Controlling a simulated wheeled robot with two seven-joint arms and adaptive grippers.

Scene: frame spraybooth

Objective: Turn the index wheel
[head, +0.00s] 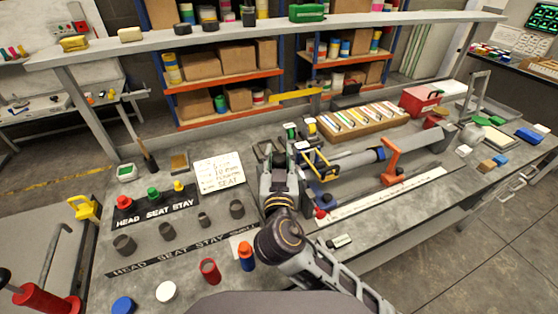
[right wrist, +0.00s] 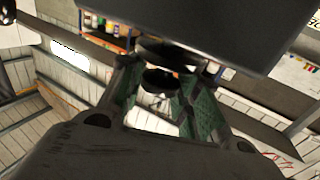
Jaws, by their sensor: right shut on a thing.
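My right gripper (head: 284,150) reaches over the bench at the left end of the grey tube fixture (head: 350,160). In the right wrist view its two green-padded fingers (right wrist: 160,95) are closed around a dark round piece, which looks like the index wheel (right wrist: 159,80). In the head view the gripper covers most of the wheel, and its marks cannot be read. A large dark block (right wrist: 200,30) hides part of the wrist view above the fingers. My left gripper is not in view.
A yellow bracket (head: 316,160) and an orange clamp (head: 393,155) stand close on the right. A written card (head: 219,172) and a block of coloured buttons (head: 152,205) lie left. Several dark cups stand on the bench's left part. A shelf (head: 270,35) spans the back.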

